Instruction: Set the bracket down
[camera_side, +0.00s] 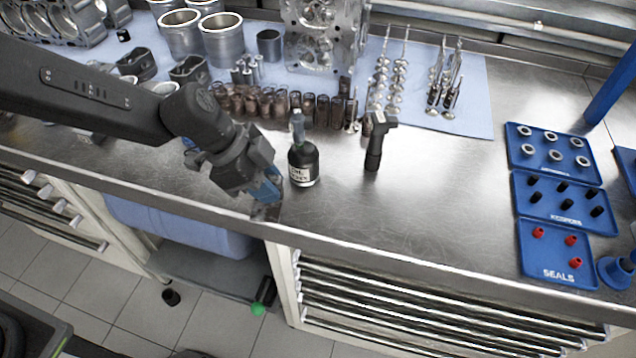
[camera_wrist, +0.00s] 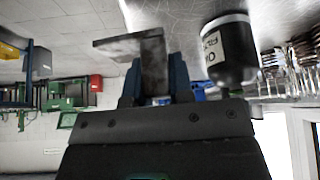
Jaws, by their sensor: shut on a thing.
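My gripper (camera_side: 266,188) is low over the front edge of the steel bench, left of a dark bottle. It is shut on the bracket (camera_side: 266,211), a small grey metal piece, mostly hidden by the fingers in the side view. In the wrist view the bracket (camera_wrist: 150,60) is a grey L-shaped plate between the blue fingertips (camera_wrist: 155,78), with one flange sticking out to the left. I cannot tell whether the bracket touches the bench.
The dark labelled bottle (camera_side: 303,163) stands close to the gripper's right; it also shows in the wrist view (camera_wrist: 230,52). Copper-coloured parts (camera_side: 265,102) line the blue mat behind. Bench right of centre is bare up to blue trays (camera_side: 553,261).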

